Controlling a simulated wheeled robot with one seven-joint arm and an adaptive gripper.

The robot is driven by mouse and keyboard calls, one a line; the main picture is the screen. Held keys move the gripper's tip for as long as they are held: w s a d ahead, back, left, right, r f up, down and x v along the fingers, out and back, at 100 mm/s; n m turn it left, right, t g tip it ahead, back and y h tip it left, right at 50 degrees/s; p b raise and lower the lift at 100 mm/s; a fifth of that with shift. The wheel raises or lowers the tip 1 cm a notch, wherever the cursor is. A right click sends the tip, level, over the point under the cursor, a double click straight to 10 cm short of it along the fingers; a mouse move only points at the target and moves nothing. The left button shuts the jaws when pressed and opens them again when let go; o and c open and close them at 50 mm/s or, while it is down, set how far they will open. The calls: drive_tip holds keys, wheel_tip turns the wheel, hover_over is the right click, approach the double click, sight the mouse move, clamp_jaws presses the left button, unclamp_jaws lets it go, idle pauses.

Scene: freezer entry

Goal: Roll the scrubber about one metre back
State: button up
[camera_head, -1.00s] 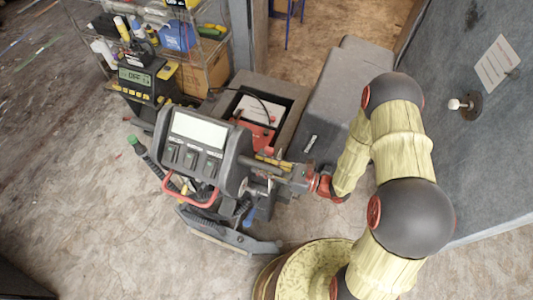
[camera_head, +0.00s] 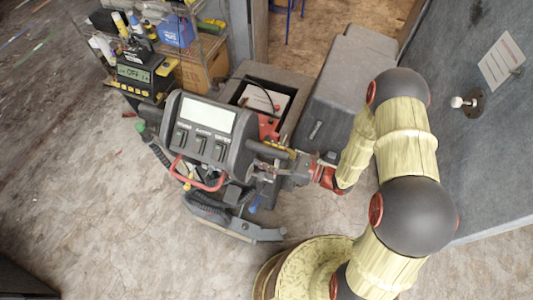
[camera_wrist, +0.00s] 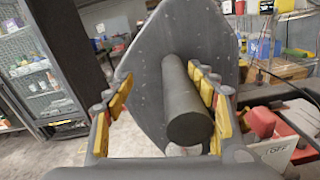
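The scrubber (camera_head: 241,160) stands at the middle left of the head view. It has a dark control head, a pale display (camera_head: 208,115), switches and a red loop handle (camera_head: 197,180). My gripper (camera_head: 284,166) is at its right side. In the wrist view my gripper (camera_wrist: 160,82) has its yellow fingers on either side of a dark round handle bar (camera_wrist: 190,127). A gap shows between the left finger and the bar; the right finger is close to it, and I cannot tell if it touches. A grey panel (camera_wrist: 165,35) stands behind the bar.
A grey bin-like body (camera_head: 352,75) and a black-lined tray (camera_head: 250,75) with paper and red items lie beyond the scrubber. The blue-grey wall (camera_head: 480,150) is at right. Floor at left is clear.

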drive_tip(key=v, duration=1.2)
drive_tip(key=shift+s, duration=0.15)
drive_tip(key=shift+f, duration=0.1)
idle(0.5)
